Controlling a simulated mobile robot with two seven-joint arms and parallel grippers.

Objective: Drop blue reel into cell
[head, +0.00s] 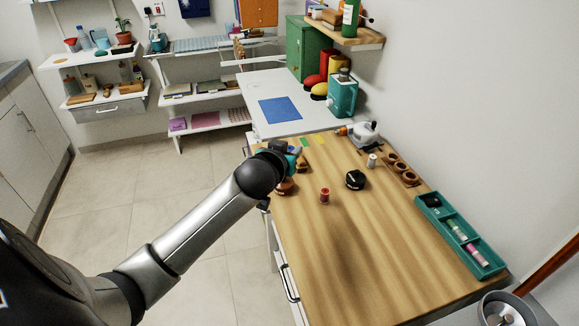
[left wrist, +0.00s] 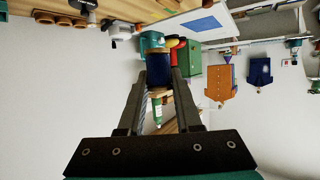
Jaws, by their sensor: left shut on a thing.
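My left gripper (head: 290,160) is over the left edge of the wooden table, at the end of the arm. In the left wrist view the left gripper (left wrist: 159,75) is shut on the blue reel (left wrist: 158,68), a dark blue spool with a tan end. The teal tray (head: 443,213) with cells lies at the table's right side, well apart from the gripper. One cell holds a dark item; others hold green and pink pieces. My right gripper is not in view.
A red reel (head: 324,195), a black round object (head: 356,180) and a white reel (head: 371,160) stand on the table (head: 370,250). A wooden holder (head: 411,180) and a sewing machine (head: 362,134) are at the back right. The front middle is clear.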

